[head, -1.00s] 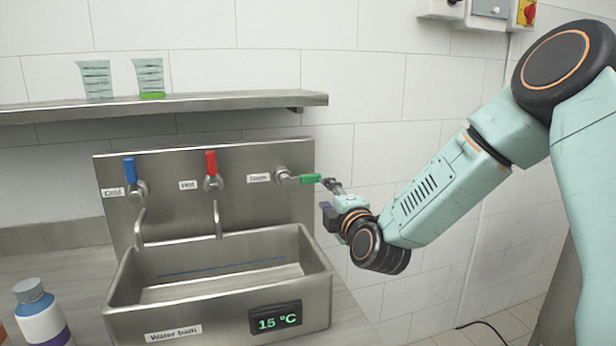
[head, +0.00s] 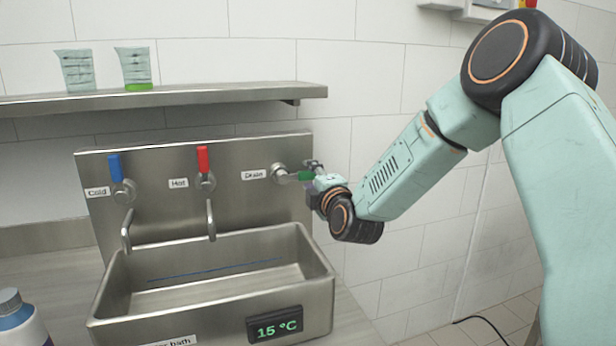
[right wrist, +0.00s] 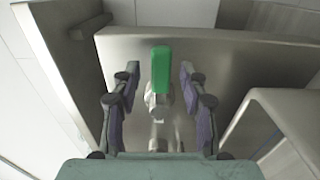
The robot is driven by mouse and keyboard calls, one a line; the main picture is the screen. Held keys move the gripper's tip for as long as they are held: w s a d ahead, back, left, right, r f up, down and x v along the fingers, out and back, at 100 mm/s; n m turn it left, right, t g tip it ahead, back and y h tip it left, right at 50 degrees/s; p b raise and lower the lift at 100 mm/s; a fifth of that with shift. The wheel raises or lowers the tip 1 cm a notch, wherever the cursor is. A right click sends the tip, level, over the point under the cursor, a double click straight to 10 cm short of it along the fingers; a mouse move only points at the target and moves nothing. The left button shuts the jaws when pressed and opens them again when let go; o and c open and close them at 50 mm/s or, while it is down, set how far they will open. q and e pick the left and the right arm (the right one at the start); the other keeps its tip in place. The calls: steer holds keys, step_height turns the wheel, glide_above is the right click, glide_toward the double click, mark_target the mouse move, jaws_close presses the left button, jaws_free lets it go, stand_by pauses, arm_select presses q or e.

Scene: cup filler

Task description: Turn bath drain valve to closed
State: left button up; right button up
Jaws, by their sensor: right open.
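The drain valve's green handle (head: 305,176) sticks out sideways to the right from its metal fitting (head: 280,173), beside the "Drain" label (head: 255,174). My right gripper (head: 316,172) is at the handle's outer end and partly hides it in the head view. In the right wrist view the green handle (right wrist: 161,70) lies between the two open fingers of the right gripper (right wrist: 158,82), with a visible gap on each side. The water bath (head: 210,283) below shows 15 °C on its display (head: 274,326). My left gripper is not in view.
The blue-handled cold tap (head: 115,168) and red-handled hot tap (head: 203,160) stand left of the drain valve. A shelf (head: 220,94) above holds two beakers (head: 136,67). A bottle (head: 18,322) stands at the lower left.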

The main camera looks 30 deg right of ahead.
steer(key=shift+w+d+f, duration=0.1)
steer(key=shift+w+d, duration=0.15)
steer(key=shift+w, duration=0.3)
steer(key=shift+w+d+f, duration=0.1)
steer(key=shift+w+d, duration=0.1)
steer(key=shift+w, duration=0.3)
steer(key=shift+s+a+r, duration=0.15)
steer(key=shift+a+r, duration=0.1)
steer(key=shift+r, duration=0.05)
steer(key=shift+w+d+f, duration=0.25)
steer(key=shift+w+f, duration=0.05)
steer(key=c, duration=0.3)
steer(key=shift+s+a+r, duration=0.1)
steer(key=shift+s+r, duration=0.05)
jaws_close()
